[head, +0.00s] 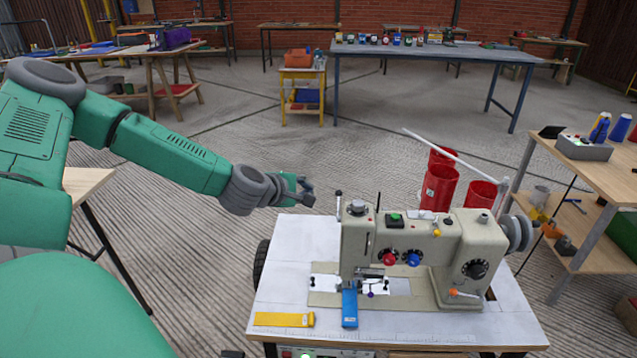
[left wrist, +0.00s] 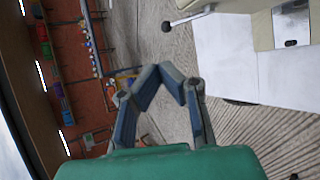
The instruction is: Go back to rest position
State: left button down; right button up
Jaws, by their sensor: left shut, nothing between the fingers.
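My left gripper (head: 303,191) is at the end of the green arm that comes in from the left in the head view. It hangs above the far left edge of the white-topped table (head: 300,237), left of the beige sewing machine (head: 375,232). In the left wrist view the left gripper's fingertips (left wrist: 172,80) meet, and it is empty. It does not touch the machine or the table. My right gripper is not in view.
Yellow (head: 284,319) and blue (head: 349,308) strips lie at the table's front. Red bins (head: 439,187) stand behind the machine. A wooden workbench (head: 590,170) is at the right. The concrete floor behind my left gripper is open.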

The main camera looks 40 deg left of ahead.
pick_arm(q)
jog(key=shift+s+d, duration=0.15)
jog(key=shift+d, duration=0.1)
jog(key=s+d+f+m+g+h, duration=0.1)
jog(key=s+d+f+m+g, duration=0.2)
jog(key=s+d+f+m, duration=0.4)
jog(key=s+d+f+m+g+h, duration=0.25)
jog(key=d+f+m, duration=0.25)
jog(key=d, duration=0.3)
jog(key=s+d+f+m+g, duration=0.2)
jog(key=s+f+m, duration=0.1)
jog(key=s, duration=0.4)
jog(key=s+d+f+m+g+y, duration=0.1)
jog(key=s+d+f+m+g, duration=0.1)
jog(key=s, duration=0.5)
jog(key=s+d+f+m+g, duration=0.2)
jog(key=s+f+m, duration=0.2)
jog(key=s+m, duration=0.2)
jog(key=shift+s+d+y, duration=0.35)
jog(key=shift+s+d, duration=0.05)
jog(key=shift+w, duration=0.1)
jog(key=shift+f, duration=0.1)
